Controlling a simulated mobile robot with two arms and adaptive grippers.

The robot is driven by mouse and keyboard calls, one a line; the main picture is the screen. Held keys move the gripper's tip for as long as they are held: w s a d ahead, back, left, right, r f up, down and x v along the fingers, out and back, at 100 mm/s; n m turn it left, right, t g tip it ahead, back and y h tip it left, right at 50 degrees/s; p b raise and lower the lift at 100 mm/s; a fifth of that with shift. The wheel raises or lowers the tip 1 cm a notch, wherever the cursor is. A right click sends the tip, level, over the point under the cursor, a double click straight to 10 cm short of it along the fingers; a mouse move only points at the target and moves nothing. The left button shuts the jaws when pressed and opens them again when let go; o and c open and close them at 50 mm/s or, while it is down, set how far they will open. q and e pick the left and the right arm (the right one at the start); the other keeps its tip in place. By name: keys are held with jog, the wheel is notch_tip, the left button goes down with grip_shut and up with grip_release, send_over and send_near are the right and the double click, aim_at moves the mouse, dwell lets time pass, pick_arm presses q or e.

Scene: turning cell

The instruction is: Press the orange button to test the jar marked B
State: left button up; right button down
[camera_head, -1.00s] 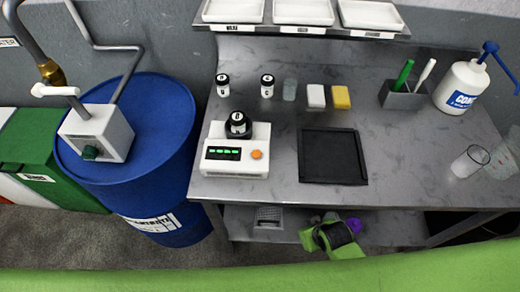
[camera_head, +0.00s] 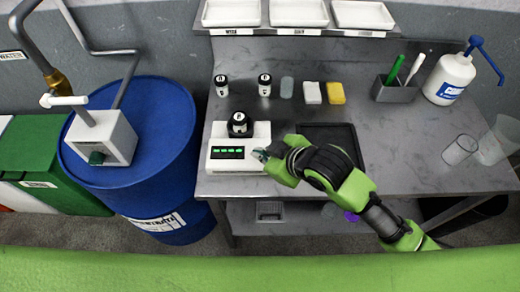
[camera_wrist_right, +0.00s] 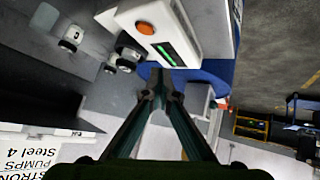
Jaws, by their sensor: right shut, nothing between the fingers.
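The white tester (camera_head: 222,163) stands at the table's front left, with a dark panel of green lights (camera_head: 228,152). A jar with a black lid (camera_head: 239,124) sits on top of it; its letter is too small to read surely. The orange button (camera_wrist_right: 145,28) shows on the tester in the right wrist view; in the head view my right gripper covers it. My right gripper (camera_head: 262,155) is shut and empty at the tester's front right corner. Its closed tips (camera_wrist_right: 160,88) appear below the button in the wrist view; contact cannot be told. My left gripper is out of view.
Two more jars (camera_head: 221,85) (camera_head: 265,85) stand behind the tester. A black tray (camera_head: 330,130) lies right of it, partly under my right arm. Sponges (camera_head: 335,93), a pen holder (camera_head: 395,92) and a pump bottle (camera_head: 448,78) stand farther back. A blue drum (camera_head: 165,180) stands left.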

jog(key=w+r+n, duration=0.3)
jog(key=w+n, duration=0.2)
jog(key=w, duration=0.1)
jog(key=shift+w, duration=0.2)
jog(key=shift+d, duration=0.1)
notch_tip(320, 180, down, 7)
jog(key=b, duration=0.7)
jog(key=shift+r, duration=0.2)
jog(key=shift+f+b, duration=0.55)
jog(key=shift+f, duration=0.5)
jog(key=shift+f, duration=0.1)
dwell(0.3)
